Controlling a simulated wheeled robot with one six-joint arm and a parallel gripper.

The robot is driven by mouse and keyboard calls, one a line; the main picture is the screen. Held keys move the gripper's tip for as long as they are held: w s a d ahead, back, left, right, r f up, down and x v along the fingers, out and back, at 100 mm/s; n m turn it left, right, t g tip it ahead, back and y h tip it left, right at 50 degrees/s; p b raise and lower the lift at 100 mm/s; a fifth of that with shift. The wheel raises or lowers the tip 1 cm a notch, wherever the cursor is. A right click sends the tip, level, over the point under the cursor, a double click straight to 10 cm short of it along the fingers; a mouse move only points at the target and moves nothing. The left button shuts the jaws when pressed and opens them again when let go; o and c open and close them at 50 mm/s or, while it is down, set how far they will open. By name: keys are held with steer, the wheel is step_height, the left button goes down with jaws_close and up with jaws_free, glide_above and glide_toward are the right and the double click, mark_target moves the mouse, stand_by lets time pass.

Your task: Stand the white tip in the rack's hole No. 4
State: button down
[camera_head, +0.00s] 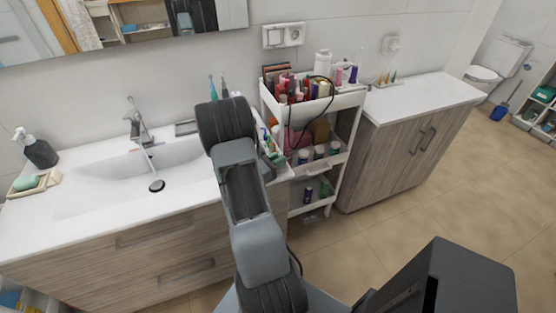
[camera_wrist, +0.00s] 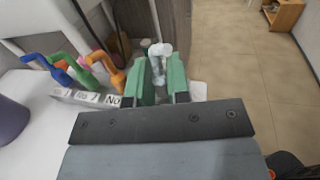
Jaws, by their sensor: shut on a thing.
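In the wrist view my gripper (camera_wrist: 160,78) has two green fingers shut on the white tip (camera_wrist: 158,52). The tip is pale and partly see-through, with its bent white end at the top. The rack (camera_wrist: 62,94) is left of the fingers, a pale bar with number labels; "No" shows on the one nearest the fingers, its digit cut off by my gripper. Blue, green and orange tips stand in it. Hole No. 4 cannot be made out.
A white cart (camera_head: 349,101) full of bottles stands left of the wooden cabinet (camera_head: 395,160). The washbasin (camera_head: 110,185) is at the left. A purple round thing (camera_wrist: 12,120) is at the left edge of the wrist view.

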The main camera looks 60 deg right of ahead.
steer(key=c, duration=1)
jaws_free()
step_height(320, 180, up, 3)
steer(key=shift+f, duration=0.1)
steer(key=s+a+r+b, duration=0.8)
steer(key=a+r, duration=0.2)
steer(key=a, duration=0.1)
steer(key=shift+a, duration=0.15)
steer(key=shift+s, duration=0.1)
